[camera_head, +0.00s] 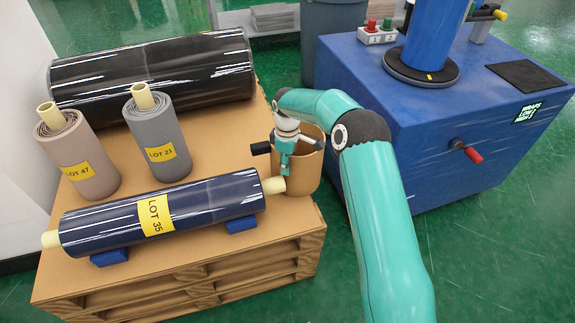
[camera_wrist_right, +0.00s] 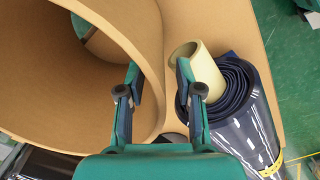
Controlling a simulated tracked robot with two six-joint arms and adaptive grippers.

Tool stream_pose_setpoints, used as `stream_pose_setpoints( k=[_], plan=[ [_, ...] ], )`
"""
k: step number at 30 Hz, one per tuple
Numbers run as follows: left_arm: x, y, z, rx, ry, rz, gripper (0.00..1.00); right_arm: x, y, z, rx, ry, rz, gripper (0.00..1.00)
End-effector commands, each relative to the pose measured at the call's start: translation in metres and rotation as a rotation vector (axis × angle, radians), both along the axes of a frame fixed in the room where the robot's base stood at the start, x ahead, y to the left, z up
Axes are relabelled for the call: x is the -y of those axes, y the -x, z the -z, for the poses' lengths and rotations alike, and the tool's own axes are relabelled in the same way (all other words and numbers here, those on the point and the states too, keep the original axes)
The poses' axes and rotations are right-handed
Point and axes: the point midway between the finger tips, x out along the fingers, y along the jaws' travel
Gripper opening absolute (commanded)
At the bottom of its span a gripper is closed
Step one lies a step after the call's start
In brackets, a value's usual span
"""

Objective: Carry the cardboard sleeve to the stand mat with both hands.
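The cardboard sleeve (camera_head: 309,172) is a brown open-topped tube standing upright at the right edge of the pallet, beyond the navy roll's right end. My right gripper (camera_head: 283,163) is at the sleeve's near-left side, partly overlapping it in the head view. In the right wrist view the gripper (camera_wrist_right: 158,75) is open, with its fingers apart. The sleeve's rim (camera_wrist_right: 151,65) shows between them, and the left finger appears over the sleeve's opening. Contact with the wall cannot be told. A black square mat (camera_head: 525,76) lies on the blue machine's top. My left gripper is not in view.
The navy roll (camera_head: 190,208), labelled LOT 35, lies on blue blocks; its pale core (camera_wrist_right: 205,72) is close to my right finger. Two upright rolls (camera_head: 78,155) (camera_head: 159,138) and a black roll (camera_head: 155,78) share the pallet. The blue machine (camera_head: 430,140) carries a column and control box.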

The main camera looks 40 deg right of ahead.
Motion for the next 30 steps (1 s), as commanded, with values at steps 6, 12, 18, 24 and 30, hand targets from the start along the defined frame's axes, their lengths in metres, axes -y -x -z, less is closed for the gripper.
stream_pose_setpoints(
  k=[6,12,18,24,30],
  plan=[
    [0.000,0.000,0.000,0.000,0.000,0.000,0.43,0.001,-0.001,-0.037,0.006,0.001,0.001,0.35],
    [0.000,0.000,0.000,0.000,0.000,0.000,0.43,0.000,0.000,-0.077,0.004,0.001,0.000,0.35],
    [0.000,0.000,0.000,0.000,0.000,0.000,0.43,0.001,0.000,-0.104,0.001,0.000,0.002,0.35],
    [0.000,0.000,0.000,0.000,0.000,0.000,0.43,0.001,0.001,-0.111,-0.001,-0.001,0.001,0.35],
    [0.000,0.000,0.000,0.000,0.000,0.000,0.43,0.001,0.001,-0.111,-0.001,-0.001,0.001,0.35]
  ],
)
